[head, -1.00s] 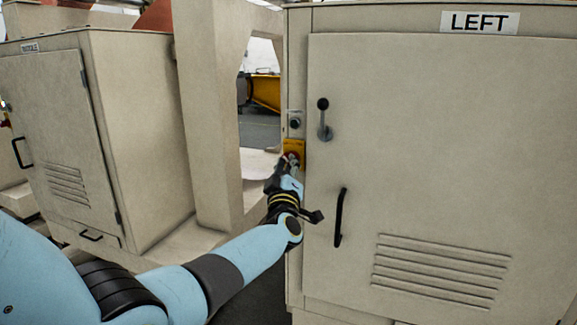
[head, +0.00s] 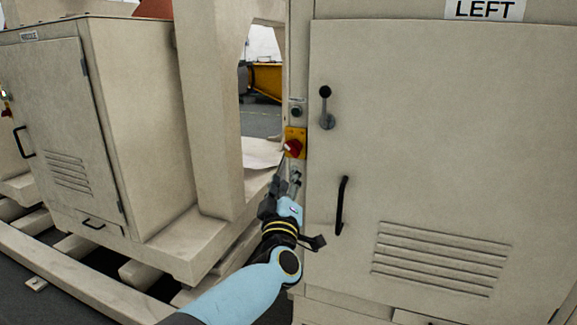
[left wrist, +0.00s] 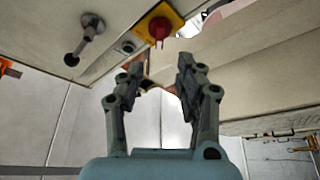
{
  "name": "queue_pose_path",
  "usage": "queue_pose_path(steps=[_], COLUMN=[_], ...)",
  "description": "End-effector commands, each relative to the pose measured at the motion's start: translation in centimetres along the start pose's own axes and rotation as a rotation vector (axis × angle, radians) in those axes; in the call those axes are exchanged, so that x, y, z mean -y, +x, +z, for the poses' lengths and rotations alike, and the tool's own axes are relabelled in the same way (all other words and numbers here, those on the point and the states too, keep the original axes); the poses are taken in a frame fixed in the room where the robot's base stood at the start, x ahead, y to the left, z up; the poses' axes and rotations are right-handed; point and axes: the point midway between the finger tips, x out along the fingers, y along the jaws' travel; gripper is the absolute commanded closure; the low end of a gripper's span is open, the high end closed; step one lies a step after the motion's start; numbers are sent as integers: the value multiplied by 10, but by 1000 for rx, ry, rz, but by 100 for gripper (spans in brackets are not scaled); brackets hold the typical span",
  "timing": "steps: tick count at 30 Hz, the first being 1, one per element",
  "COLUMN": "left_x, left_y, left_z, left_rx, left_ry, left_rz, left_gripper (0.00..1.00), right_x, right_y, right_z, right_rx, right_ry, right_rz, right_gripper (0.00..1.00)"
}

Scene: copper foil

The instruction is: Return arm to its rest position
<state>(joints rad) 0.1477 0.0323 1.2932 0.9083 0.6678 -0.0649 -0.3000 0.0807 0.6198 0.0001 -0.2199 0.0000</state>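My left arm reaches in from the bottom of the head view. Its gripper (head: 281,184) is just below a red rotary knob (head: 293,148) on a yellow plate (head: 297,133). The left wrist view shows the two fingers of the gripper (left wrist: 158,72) spread apart with nothing between them. There the red knob (left wrist: 160,28) is beyond the fingertips, with a visible gap. My right gripper is in neither view.
A beige cabinet marked LEFT (head: 420,140) stands close on the right, with a lever (head: 326,108) and a black handle (head: 341,205). Another cabinet (head: 60,130) stands at left on a pallet-like base (head: 90,275). A beige post (head: 208,110) is between them.

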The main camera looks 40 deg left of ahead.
Motion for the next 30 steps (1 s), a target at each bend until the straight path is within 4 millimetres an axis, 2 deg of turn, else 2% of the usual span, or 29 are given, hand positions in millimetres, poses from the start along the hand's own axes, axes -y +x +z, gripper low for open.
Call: queue_pose_path(steps=[3, 6, 23, 26, 29, 30], left_x=[0, 0, 1, 18, 56, 75], left_y=[-15, -20, -22, -37, -70, -88], left_z=[0, 0, 1, 5, 22, 34], left_rx=[0, 0, 2, 26, 97, 150], left_ry=[-2, -1, 1, 21, 91, 140], left_rz=[-1, 0, -2, -20, -57, -67], left_gripper=[64, 64, 64, 64, 64, 64], right_x=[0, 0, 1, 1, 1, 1], right_y=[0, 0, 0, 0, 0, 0], right_z=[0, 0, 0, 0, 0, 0], right_rx=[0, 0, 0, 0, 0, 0], right_ry=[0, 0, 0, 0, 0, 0], right_rz=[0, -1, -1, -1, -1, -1], right_gripper=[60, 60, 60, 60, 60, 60])
